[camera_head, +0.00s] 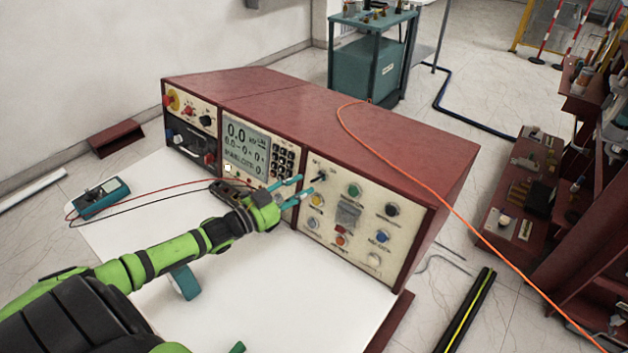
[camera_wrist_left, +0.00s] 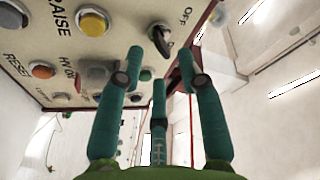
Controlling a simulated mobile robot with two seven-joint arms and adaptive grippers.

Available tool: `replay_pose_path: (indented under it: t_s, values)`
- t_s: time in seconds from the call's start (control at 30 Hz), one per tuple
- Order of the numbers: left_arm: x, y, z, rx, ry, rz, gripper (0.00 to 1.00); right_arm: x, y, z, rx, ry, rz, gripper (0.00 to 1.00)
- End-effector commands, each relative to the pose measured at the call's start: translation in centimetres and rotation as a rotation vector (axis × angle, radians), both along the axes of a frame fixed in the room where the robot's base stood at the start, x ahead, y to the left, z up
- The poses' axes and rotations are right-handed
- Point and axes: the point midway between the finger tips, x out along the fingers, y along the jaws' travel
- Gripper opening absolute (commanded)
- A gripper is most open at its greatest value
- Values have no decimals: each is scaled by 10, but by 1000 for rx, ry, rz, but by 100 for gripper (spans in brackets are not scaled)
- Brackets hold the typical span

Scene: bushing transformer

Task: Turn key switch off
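The key switch (camera_head: 318,177) is a small dark switch at the upper left of the right-hand cream panel on the red console. In the left wrist view the key switch (camera_wrist_left: 160,38) is beside an "OFF" label, just beyond my fingertips. My left gripper (camera_head: 303,187) is in front of that panel with its teal fingers spread and nothing between them. In the left wrist view my left gripper (camera_wrist_left: 162,60) shows its three fingers apart, pointing towards the key. Whether a finger touches the key, I cannot tell.
The panel also carries a green button (camera_head: 354,190), a yellow button (camera_head: 317,200) and several others close by. A teal meter (camera_head: 101,196) with red and black leads lies on the white table (camera_head: 300,318). An orange cable (camera_head: 425,187) crosses the console top.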

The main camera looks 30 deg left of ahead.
Motion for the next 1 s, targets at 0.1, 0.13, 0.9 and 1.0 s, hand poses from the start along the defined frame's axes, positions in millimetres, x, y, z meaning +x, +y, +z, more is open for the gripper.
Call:
replay_pose_path:
  t_s: [0.1, 0.13, 0.9, 1.0]
  values:
    - [16, -5, 2, 0, -4, 1, 37, -2, 4, 3, 5, 2, -1, 0]
    - [20, -6, 3, 0, -4, -1, 37, -1, 4, 3, 5, 1, -1, 0]
    - [40, -13, 0, 0, 0, 0, 0, 14, -4, 6, -5, -24, -4, 0]
    - [40, -13, 0, 0, 0, 0, 0, 13, -4, 6, -4, -22, -4, 0]
